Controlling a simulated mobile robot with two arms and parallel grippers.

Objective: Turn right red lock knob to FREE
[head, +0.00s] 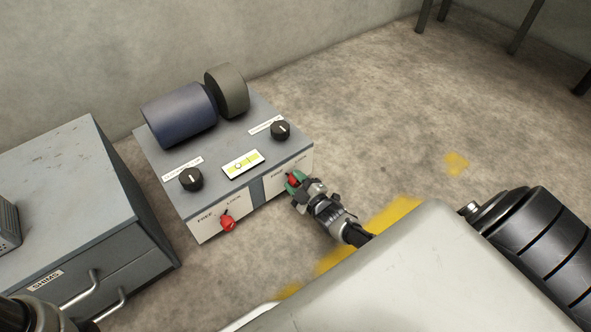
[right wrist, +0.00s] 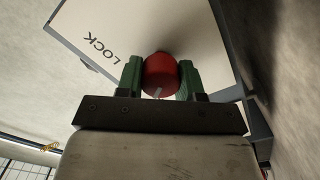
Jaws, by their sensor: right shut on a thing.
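The right red lock knob (head: 292,180) is on the front face of the grey machine, between the FREE and LOCK labels. In the right wrist view the red knob (right wrist: 161,74) sits between green fingers, with a pale line on its face and LOCK printed to its upper left. My right gripper (head: 296,181) is shut on this knob; it also shows in the right wrist view (right wrist: 160,80). The left red lock knob (head: 228,223) is on the same front face, with nothing touching it. My left gripper does not show clearly; only a dark arm part is at the lower left.
The machine (head: 225,155) carries a blue spool (head: 180,113), a dark grey roller (head: 228,90), two black dials (head: 191,179) and a yellow-green gauge (head: 243,164). A grey SHIMS cabinet (head: 75,190) stands at left. Open floor (head: 380,110) lies to the right.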

